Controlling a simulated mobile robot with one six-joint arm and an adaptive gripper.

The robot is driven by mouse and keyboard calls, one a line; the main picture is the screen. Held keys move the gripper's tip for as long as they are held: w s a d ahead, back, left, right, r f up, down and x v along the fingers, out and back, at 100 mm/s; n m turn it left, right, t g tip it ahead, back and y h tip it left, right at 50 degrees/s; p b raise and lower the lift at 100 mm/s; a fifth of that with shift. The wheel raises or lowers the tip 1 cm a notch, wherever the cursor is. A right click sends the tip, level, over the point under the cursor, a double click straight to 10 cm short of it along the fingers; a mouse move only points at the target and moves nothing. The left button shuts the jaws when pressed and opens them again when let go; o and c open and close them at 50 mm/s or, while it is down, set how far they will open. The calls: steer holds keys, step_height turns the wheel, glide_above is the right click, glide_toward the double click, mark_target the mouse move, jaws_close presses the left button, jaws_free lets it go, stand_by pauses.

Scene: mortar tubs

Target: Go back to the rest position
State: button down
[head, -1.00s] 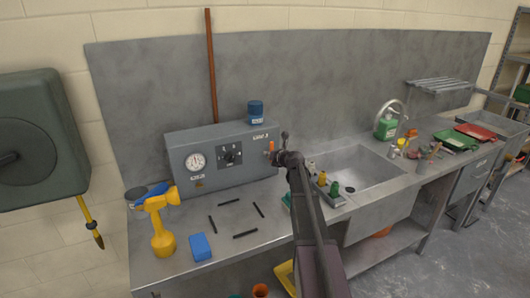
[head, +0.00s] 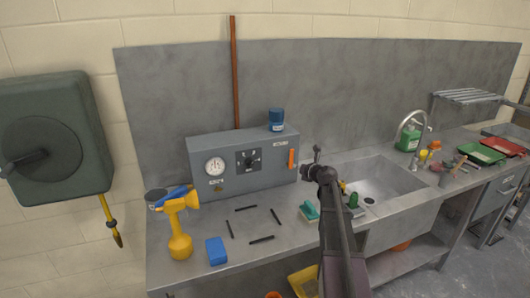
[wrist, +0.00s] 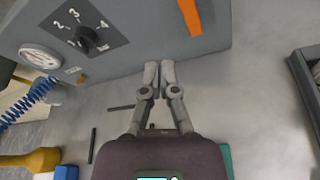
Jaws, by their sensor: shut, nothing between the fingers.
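My gripper (head: 317,152) is in the air just right of the grey control box (head: 235,180) in the head view, above the bench by the sink. Its two fingers (wrist: 158,70) are together in the wrist view, with nothing between them. The control box also fills the top of the wrist view (wrist: 140,40). An upright orange handle (head: 292,158) is on its front right, and the gripper looks apart from it. A black dial (head: 248,158) and a white gauge (head: 215,167) are on the same face.
A teal-topped block (head: 309,211) lies near my arm. The sink (head: 380,180) is to the right. A blue jar (head: 276,120) stands on the box.

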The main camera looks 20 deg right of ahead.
steer(key=shift+a, duration=0.1)
steer(key=s+a+f+n+g, duration=0.3)
steer(key=s+a+n, duration=0.4)
steer(key=a+n, duration=0.1)
steer(key=s+a+f+n+g, duration=0.4)
steer(key=s+a+n, duration=0.3)
steer(key=a+n, duration=0.2)
steer(key=s+a+f+n+g, duration=0.3)
steer(key=s+a+f+n, duration=0.1)
steer(key=s+a+n, duration=0.3)
steer(key=shift+a+f+n+g+y, duration=0.15)
steer(key=shift+a+n, duration=0.4)
steer(key=shift+n, duration=0.55)
steer(key=shift+a+n+g+y, duration=0.15)
steer(key=shift+a+n, duration=0.35)
steer(key=shift+n, duration=0.6)
steer(key=s+a+f+n+g+h, duration=0.1)
steer(key=s+a+n+g+h, duration=0.1)
steer(key=s+n, duration=0.8)
steer(key=shift+s+a+f+g+h, duration=0.2)
steer(key=shift+s+f+g+h, duration=0.1)
steer(key=shift+s+g+h, duration=0.4)
